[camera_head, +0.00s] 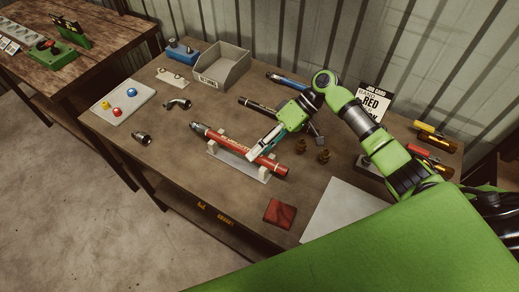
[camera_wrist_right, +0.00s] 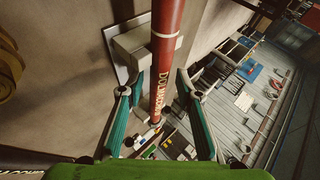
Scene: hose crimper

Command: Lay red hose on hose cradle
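The red hose (camera_head: 237,147) with pale lettering lies along the light grey hose cradle (camera_head: 237,166), across its two end supports, with both ends reaching past them. My right gripper (camera_head: 256,152) is over the right half of the hose, its fingers pointing down at it. In the right wrist view the fingers (camera_wrist_right: 155,92) are open, one to each side of the red hose (camera_wrist_right: 167,45), with gaps visible. The cradle (camera_wrist_right: 128,42) shows under the hose there. My left gripper is not in view.
Brass fittings (camera_head: 302,173) sit right of the cradle. A black hose (camera_head: 259,105) and a blue hose (camera_head: 287,81) lie behind. A grey bin (camera_head: 222,67) and button panel (camera_head: 123,104) are further left. A red square (camera_head: 280,213) lies in front.

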